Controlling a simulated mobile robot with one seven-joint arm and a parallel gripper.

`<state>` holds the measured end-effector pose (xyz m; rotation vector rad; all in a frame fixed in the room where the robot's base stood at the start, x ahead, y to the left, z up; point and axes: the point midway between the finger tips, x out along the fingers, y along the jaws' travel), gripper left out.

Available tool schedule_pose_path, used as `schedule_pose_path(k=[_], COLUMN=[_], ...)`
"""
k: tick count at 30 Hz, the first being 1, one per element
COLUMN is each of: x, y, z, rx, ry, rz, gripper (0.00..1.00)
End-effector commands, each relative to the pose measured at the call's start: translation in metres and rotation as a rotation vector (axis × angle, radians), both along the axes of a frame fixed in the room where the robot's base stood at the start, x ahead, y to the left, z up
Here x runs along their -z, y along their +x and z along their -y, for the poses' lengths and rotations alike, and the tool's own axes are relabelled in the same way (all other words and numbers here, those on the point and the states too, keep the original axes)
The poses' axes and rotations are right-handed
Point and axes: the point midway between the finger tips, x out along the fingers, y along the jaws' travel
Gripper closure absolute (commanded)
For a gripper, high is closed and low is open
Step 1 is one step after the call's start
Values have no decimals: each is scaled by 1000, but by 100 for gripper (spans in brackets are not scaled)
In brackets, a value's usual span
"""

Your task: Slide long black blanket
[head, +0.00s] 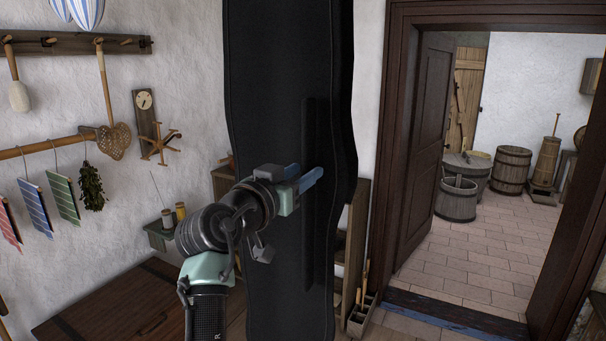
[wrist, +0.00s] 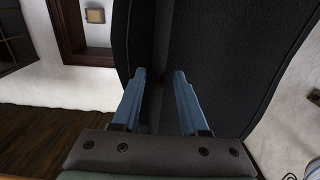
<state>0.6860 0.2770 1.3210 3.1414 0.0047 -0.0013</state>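The long black blanket (head: 275,90) hangs upright from above the top edge of the head view down to its lower edge. A narrow vertical fold or strip (head: 316,200) stands out on its front. My gripper (head: 310,178) is in front of the blanket, at that strip. In the wrist view the black cloth (wrist: 225,50) fills the middle and right. The two blue fingers of my gripper (wrist: 160,80) are apart there, with dark cloth showing between them. I cannot tell whether the fingers touch the cloth.
A dark-framed doorway (head: 395,130) with an open door (head: 428,140) is at the right, with wooden barrels (head: 512,170) beyond it. A wooden tabletop (head: 130,305) is at the lower left. A low wooden shelf (head: 355,250) stands behind the blanket. Wall racks (head: 75,43) hang at the left.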

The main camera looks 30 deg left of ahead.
Motion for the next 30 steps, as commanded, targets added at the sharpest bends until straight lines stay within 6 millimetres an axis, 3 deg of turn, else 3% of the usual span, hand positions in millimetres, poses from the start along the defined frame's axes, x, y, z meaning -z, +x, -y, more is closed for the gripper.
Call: schedule_pose_path(k=[14,30], x=[1,2], y=[-9,-107], z=[1,1], rx=[2,-1], ry=[0,1], rz=[1,1], gripper=[50,50])
